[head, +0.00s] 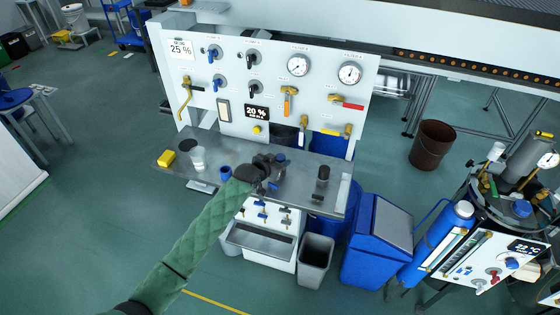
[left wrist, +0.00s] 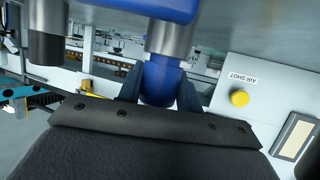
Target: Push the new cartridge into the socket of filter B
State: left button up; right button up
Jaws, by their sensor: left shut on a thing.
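My left gripper (head: 264,172) is over the steel bench in front of the panel. In the left wrist view, which is upside down, its dark fingers (left wrist: 160,88) are shut on the rounded blue end of the cartridge (left wrist: 160,80). The cartridge's grey metal body (left wrist: 170,38) runs from there to a blue socket (left wrist: 158,8) at the picture's top edge. The body meets the socket; how deep it sits I cannot tell. In the head view, my gripper mostly hides both. I cannot read a filter B label on the socket. My right gripper is not in view.
A dark cylinder (head: 322,178) stands to the right on the bench (head: 298,190). A blue cup (head: 225,173), a clear jar (head: 198,158) and a yellow block (head: 166,158) are to the left. Behind is the white panel (head: 225,75) with gauges, valves and a yellow button (head: 257,130).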

pick_arm(q)
jog(key=shift+f, duration=0.4)
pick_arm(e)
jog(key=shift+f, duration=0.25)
pick_arm(q)
jog(key=o, duration=1.1)
jog(key=shift+o, duration=0.2)
jog(key=b+v, duration=0.3)
jog(key=v, duration=0.3)
jog(key=shift+s+a, duration=0.2)
jog(key=shift+s, duration=0.05)
jog(key=shift+s+a+r, duration=0.3)
jog(key=shift+s+r, duration=0.05)
jog(key=shift+s, duration=0.1)
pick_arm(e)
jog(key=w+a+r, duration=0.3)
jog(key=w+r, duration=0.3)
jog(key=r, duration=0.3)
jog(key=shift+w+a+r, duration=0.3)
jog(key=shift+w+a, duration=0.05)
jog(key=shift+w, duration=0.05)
